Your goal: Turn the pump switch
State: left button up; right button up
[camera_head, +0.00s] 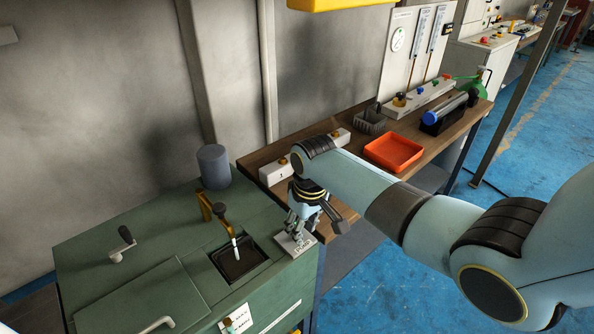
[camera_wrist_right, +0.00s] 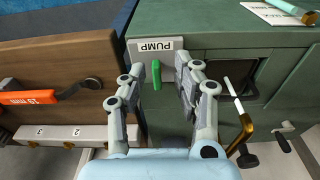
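The pump switch is a green lever (camera_wrist_right: 156,74) beside a pale plate marked PUMP (camera_wrist_right: 155,44), on the green cabinet's edge. In the head view the pale switch plate (camera_head: 291,245) is at the cabinet's right corner, partly hidden by my gripper. My right gripper (camera_head: 312,222) points down just above it. In the right wrist view my right gripper (camera_wrist_right: 160,67) is open, one finger on each side of the green lever; neither clearly touches it. My left gripper is not in view.
The green cabinet (camera_head: 150,230) has a dark sink opening (camera_head: 240,262) with an orange-brown spout (camera_head: 222,212). A grey cylinder (camera_head: 213,166) stands behind it. An orange tray (camera_head: 393,151) sits on the wooden bench. A white strip with orange knobs (camera_wrist_right: 62,133) runs beside it.

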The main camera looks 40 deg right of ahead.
jog(key=w+r, duration=0.1)
jog(key=r, duration=0.2)
jog(key=w+r+p, duration=0.1)
jog(key=shift+w+d+r, duration=0.2)
jog(key=shift+w+d, duration=0.1)
jog(key=shift+w, duration=0.05)
jog(key=shift+f+t, duration=0.25)
jog(key=shift+t, duration=0.05)
jog(key=shift+w+f, duration=0.1)
jog(key=shift+f, duration=0.3)
jog(key=f+b, duration=0.2)
jog(key=f, duration=0.1)
jog(key=shift+w+a+f, duration=0.1)
jog(key=shift+w, duration=0.1)
jog(key=f+b, duration=0.2)
jog(key=b, duration=0.1)
jog(key=f+b, duration=0.1)
jog(key=b, duration=0.1)
jog(key=shift+w+f, duration=0.25)
jog(key=shift+r, duration=0.2)
jog(key=shift+p, duration=0.4)
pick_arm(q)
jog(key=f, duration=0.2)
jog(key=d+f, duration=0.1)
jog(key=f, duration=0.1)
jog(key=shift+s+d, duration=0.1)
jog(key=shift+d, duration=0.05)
pick_arm(e)
jog(key=shift+c, duration=0.2)
